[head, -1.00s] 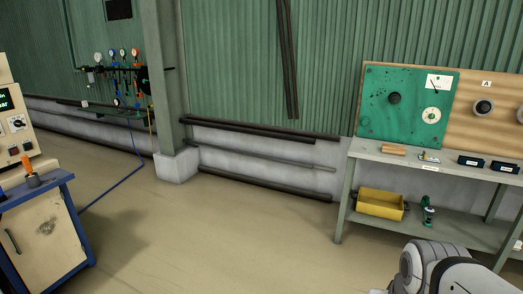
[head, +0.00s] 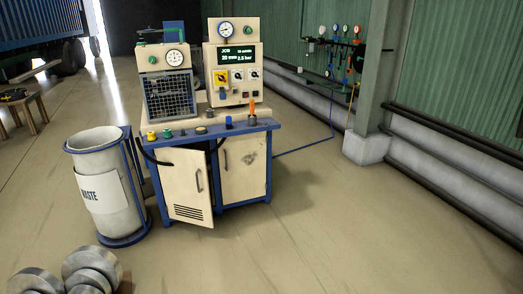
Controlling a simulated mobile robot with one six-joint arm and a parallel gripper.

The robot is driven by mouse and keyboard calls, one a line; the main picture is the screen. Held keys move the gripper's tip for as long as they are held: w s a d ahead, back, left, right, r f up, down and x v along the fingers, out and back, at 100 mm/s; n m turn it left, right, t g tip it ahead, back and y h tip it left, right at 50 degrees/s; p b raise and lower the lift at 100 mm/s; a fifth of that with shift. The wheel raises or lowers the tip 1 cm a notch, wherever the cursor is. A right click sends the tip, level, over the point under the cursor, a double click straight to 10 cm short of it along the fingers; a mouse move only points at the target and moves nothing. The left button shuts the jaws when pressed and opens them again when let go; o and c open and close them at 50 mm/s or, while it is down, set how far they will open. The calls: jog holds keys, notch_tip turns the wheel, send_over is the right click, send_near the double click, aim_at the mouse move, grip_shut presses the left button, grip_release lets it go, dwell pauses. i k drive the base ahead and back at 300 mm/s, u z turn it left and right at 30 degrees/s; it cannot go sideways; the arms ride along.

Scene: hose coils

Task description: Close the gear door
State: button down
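A blue-framed test bench (head: 222,130) stands left of centre in the head view, with two cream doors below its top. The left door (head: 186,187), with a dark handle and vent slots, stands partly open, its handle side swung out toward me. A dark gap shows between it and the right door (head: 245,165), which looks shut. No label names either one as the gear door. What lies inside the cabinet is hidden. My gripper is not in view.
A waste bin (head: 105,205) in a blue frame stands close left of the open door. Metal discs (head: 88,270) lie at the bottom left. A wooden stool (head: 22,112) is at the far left. The floor in front and to the right is clear.

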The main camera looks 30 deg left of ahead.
aim_at(185, 185)
jog(key=u, duration=2.05)
jog(key=i, duration=3.45)
jog(key=z, duration=0.25)
